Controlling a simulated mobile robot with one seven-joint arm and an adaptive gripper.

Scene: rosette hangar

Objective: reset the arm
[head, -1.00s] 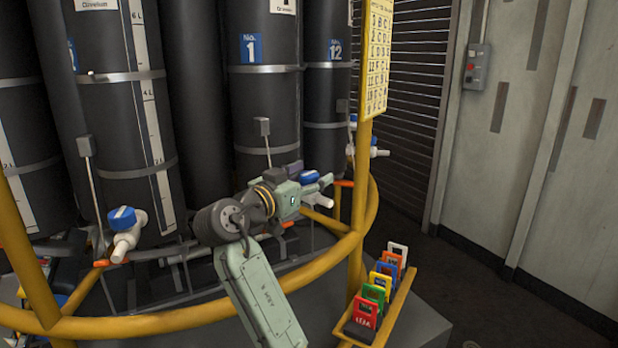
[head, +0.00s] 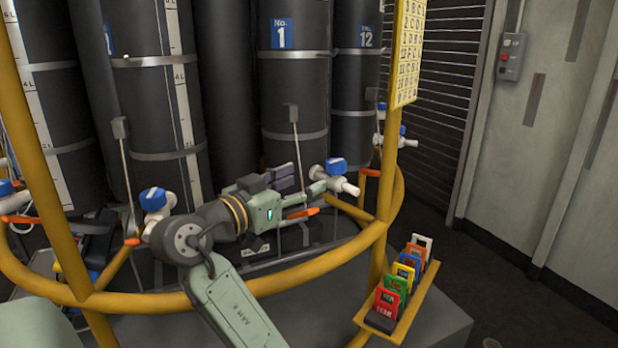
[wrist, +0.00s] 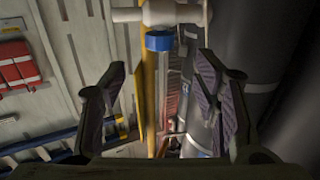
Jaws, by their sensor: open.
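My arm reaches over the yellow ring rail, and my gripper (head: 307,186) is at its end, in front of the black cylinder marked No. 1 (head: 290,95). In the wrist view my gripper (wrist: 163,95) has its two dark-padded fingers wide apart, with nothing held between them. A white valve with a blue cap (head: 335,167) is just to the right of the fingers in the head view. A blue-capped white valve (wrist: 160,40) also shows at the top of the wrist view, beyond the fingertips. I cannot tell whether any finger touches it.
The yellow rail (head: 250,290) and its posts surround the cylinders. Another blue-capped valve (head: 154,200) is left of my arm. A yellow rack (head: 422,300) of coloured tags hangs at the right. Open floor (head: 530,290) lies right of it.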

